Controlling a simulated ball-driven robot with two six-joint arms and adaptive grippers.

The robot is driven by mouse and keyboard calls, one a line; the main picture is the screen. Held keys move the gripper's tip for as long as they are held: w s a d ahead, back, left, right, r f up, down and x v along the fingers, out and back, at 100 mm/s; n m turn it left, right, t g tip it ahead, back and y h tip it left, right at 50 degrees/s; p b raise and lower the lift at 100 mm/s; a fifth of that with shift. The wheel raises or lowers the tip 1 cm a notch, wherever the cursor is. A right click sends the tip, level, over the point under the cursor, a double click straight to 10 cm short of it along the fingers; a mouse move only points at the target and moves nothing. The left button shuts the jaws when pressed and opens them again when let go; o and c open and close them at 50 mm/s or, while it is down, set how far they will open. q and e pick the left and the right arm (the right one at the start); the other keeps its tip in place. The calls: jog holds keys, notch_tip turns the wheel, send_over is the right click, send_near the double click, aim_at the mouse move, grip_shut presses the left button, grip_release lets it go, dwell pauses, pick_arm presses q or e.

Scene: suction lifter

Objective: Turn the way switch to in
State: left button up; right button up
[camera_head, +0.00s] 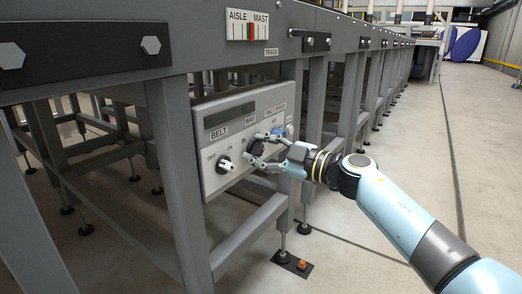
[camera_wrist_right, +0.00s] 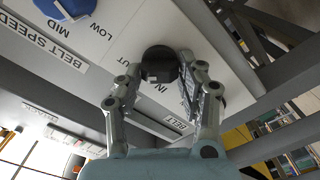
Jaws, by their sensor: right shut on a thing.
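The way switch is a black knob (camera_wrist_right: 160,64) on a light grey control panel (camera_head: 215,186). My right gripper (camera_head: 256,150) reaches in from the right and is shut on the knob. In the right wrist view its two fingers (camera_wrist_right: 158,88) sit either side of the knob. The IN label shows between the fingers, and part of the OUT label shows beyond the knob. A small light mark shows on the knob, but its setting is hard to tell. My left gripper is not in view.
The belt switch (camera_head: 224,164) with OFF and ON labels is left of the way switch. A blue belt speed knob (camera_wrist_right: 66,6) is on its other side. A grey frame leg (camera_head: 178,170) stands close left of the panel. The floor at right is clear.

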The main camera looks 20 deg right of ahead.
jog(key=shift+c, duration=1.1)
